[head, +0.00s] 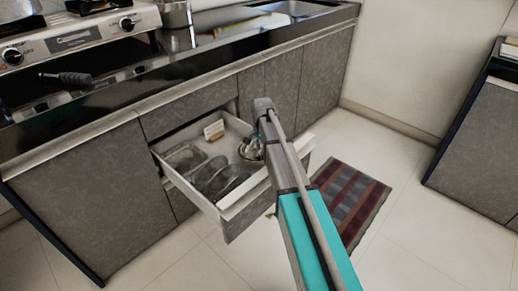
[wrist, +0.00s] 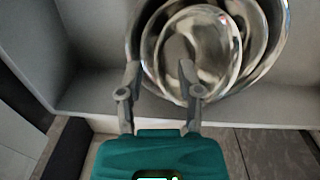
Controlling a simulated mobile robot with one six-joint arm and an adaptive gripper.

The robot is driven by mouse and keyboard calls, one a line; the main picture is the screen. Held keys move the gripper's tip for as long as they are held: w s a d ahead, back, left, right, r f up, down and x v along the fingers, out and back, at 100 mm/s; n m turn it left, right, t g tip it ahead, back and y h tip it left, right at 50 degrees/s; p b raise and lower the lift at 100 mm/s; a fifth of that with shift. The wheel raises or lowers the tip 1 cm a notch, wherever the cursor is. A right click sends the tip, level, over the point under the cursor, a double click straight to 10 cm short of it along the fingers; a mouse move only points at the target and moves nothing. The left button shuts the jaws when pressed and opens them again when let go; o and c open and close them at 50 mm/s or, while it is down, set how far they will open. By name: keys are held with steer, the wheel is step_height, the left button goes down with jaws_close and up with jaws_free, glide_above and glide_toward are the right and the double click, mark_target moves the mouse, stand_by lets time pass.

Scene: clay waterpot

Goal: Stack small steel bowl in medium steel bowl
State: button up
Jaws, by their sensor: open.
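In the wrist view, the small steel bowl (wrist: 208,58) lies within the wider rim of the medium steel bowl (wrist: 262,40). The small bowl sits off-centre toward the lower left, and I cannot tell whether it rests fully on the other bowl's bottom. My gripper (wrist: 159,70) is open, with its fingertips at the bowls' near left edge. The right fingertip overlaps the small bowl in the picture and the left one lies near the outer rim. No grip on either bowl shows. In the head view, my arm hides most of the bowls.
The bowls are in an open drawer (head: 226,207) under the black counter (head: 95,103). A striped rug (head: 352,205) lies on the floor.

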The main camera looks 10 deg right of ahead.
steer(key=shift+f, duration=0.4)
jaws_close()
